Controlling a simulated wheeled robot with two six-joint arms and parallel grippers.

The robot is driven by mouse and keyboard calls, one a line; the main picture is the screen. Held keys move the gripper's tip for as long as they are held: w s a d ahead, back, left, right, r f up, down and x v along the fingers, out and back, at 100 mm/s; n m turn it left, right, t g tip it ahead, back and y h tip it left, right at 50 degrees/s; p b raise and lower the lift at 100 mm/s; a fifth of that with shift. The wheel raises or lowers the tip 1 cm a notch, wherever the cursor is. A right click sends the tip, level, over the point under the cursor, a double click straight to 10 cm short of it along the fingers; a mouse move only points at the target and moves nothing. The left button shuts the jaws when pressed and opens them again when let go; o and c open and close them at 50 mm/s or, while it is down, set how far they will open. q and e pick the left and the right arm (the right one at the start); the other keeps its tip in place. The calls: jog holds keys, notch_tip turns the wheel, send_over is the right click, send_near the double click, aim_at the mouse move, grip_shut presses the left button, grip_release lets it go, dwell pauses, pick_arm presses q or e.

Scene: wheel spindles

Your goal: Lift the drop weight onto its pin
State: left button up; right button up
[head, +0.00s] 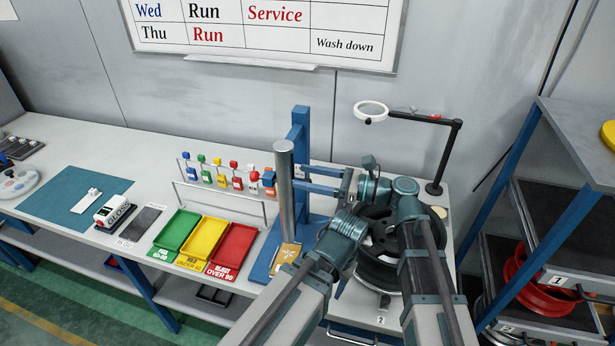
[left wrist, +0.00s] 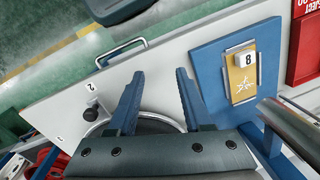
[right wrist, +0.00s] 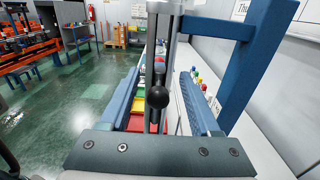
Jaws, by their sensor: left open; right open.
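A grey upright tube (head: 284,190) stands before a blue post (head: 300,130) on a blue base. In the right wrist view a dark slot runs down the tube, and a black ball knob (right wrist: 158,97) stands out from it. The drop weight's body and the pin cannot be made out. My right gripper (head: 308,178) points left at the tube; its open fingers (right wrist: 161,78) stand either side of the knob, apparently apart from it. My left gripper (left wrist: 160,75) is open and empty, angled down beside the base, mostly hidden by its arm in the head view.
Green, yellow and red trays (head: 235,250) and a rack of coloured tags (head: 221,175) stand left. A black wheel (head: 378,232) is beneath my arms; a magnifier lamp (head: 371,110) stands behind.

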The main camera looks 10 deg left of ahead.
jog(key=d, duration=1.3)
jog(key=shift+s+d, duration=0.25)
